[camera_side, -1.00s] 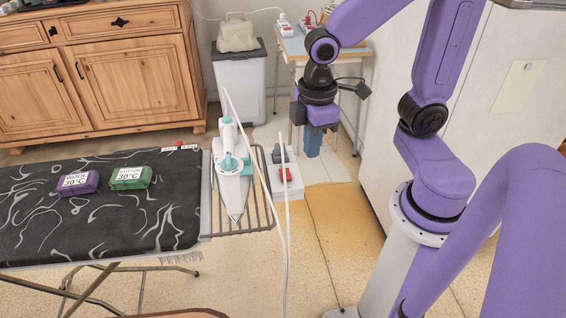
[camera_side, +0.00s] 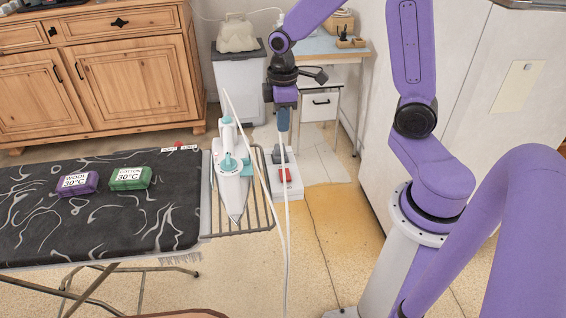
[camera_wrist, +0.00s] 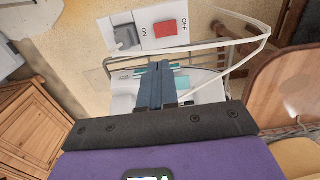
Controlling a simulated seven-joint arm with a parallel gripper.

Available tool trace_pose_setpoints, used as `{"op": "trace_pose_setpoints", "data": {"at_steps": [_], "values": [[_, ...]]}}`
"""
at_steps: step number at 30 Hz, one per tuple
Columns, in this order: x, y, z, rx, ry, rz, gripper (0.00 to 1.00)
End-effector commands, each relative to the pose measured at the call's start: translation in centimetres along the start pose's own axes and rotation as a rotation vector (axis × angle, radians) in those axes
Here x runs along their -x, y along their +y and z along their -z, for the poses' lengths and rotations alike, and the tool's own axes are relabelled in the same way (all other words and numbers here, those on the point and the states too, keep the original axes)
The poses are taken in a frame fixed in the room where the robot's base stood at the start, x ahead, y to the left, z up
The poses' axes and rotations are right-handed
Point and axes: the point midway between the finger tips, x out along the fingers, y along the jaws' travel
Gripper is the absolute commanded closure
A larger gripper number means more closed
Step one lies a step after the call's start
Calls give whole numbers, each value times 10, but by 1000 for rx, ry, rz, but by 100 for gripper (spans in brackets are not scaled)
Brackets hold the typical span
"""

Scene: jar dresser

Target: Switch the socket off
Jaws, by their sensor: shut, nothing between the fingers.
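The white socket (camera_side: 290,190) lies at the right end of the ironing board, beside the wire iron rest. It has a red switch (camera_side: 286,174), and a grey plug (camera_side: 279,153) sits at its far end. My gripper (camera_side: 283,129) is shut and empty, above the plug end of the socket. In the wrist view its blue fingers (camera_wrist: 159,65) point towards the socket and appear apart from it. The switch's tilt is unclear.
A white and teal iron (camera_side: 233,165) stands on the rest just left of the socket. White cords (camera_side: 286,225) pass close to the socket and the gripper. Purple (camera_side: 77,183) and green (camera_side: 130,178) labelled blocks lie on the dark board cover. Floor right of the socket is clear.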

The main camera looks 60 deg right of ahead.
Motion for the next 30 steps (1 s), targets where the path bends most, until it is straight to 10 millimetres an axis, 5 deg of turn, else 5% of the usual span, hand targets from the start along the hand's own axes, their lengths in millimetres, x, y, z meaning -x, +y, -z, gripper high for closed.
{"op": "trace_pose_setpoints", "data": {"at_steps": [10,30], "values": [[-11,-1,-1,0,-3,2,100],[-111,-1,-1,-1,-5,3,100]]}}
